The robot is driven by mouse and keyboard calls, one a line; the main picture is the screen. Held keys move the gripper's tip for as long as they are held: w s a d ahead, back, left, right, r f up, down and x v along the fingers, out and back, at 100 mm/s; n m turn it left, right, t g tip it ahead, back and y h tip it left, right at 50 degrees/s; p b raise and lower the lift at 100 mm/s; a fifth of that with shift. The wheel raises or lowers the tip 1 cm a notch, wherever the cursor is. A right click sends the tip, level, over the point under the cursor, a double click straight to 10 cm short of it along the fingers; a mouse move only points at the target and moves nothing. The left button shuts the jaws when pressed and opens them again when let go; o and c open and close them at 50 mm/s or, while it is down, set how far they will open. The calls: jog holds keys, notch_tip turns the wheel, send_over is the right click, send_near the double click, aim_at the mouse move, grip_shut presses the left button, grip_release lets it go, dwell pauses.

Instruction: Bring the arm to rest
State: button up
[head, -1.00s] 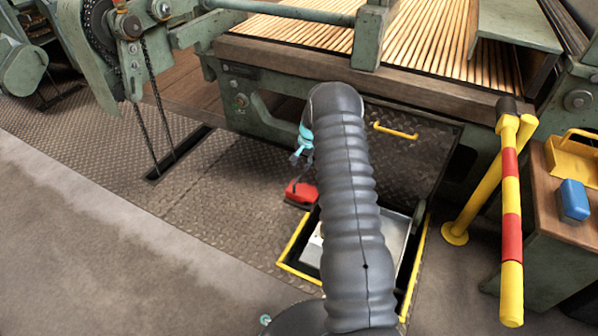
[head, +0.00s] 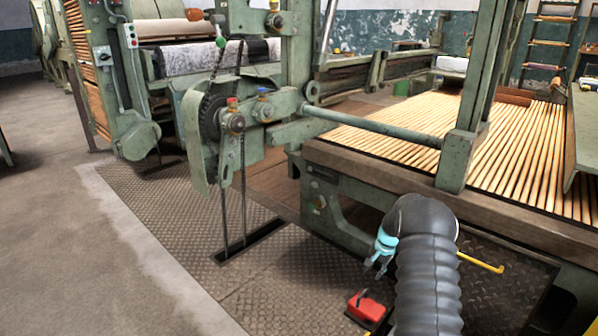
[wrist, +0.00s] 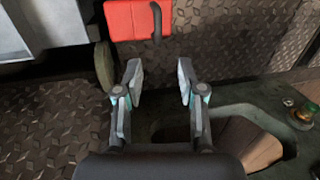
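My gripper (head: 378,268) hangs at the end of my dark, ribbed arm, above the metal floor plates at the front of the green machine. In the wrist view my gripper (wrist: 160,84) has its two fingers spread apart, with nothing between them. A red object with a dark handle (head: 369,306) lies on the floor plates below my gripper, apart from it. The red object also shows at the top of the wrist view (wrist: 131,20), beyond the fingertips. My arm hides part of the machine's front.
The green machine with its bed of wooden slats (head: 420,125) fills the right and back. A chain (head: 243,185) hangs into a dark floor slot (head: 250,243) at its left. A yellow handle (head: 480,262) shows right of my arm. The concrete floor (head: 60,235) at left is clear.

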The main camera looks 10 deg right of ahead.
jog(key=s+a+n+g, duration=0.2)
jog(key=s, duration=0.6)
jog(key=s+a+r+n+t+p, duration=0.2)
jog(key=s+a+r, duration=0.4)
jog(key=s+r, duration=0.6)
jog(key=s+a+r+n+t+h+p, duration=0.1)
jog(key=s+a+r, duration=0.5)
jog(key=s+r, duration=0.6)
jog(key=s+a+r+n+t+p, duration=0.3)
jog(key=s+a+r, duration=0.3)
jog(key=s+r, duration=0.5)
notch_tip(320, 180, up, 8)
jog(key=shift+s+a+r+n+p, duration=0.15)
jog(key=shift+s+n+p, duration=0.25)
jog(key=shift+n+p, duration=0.4)
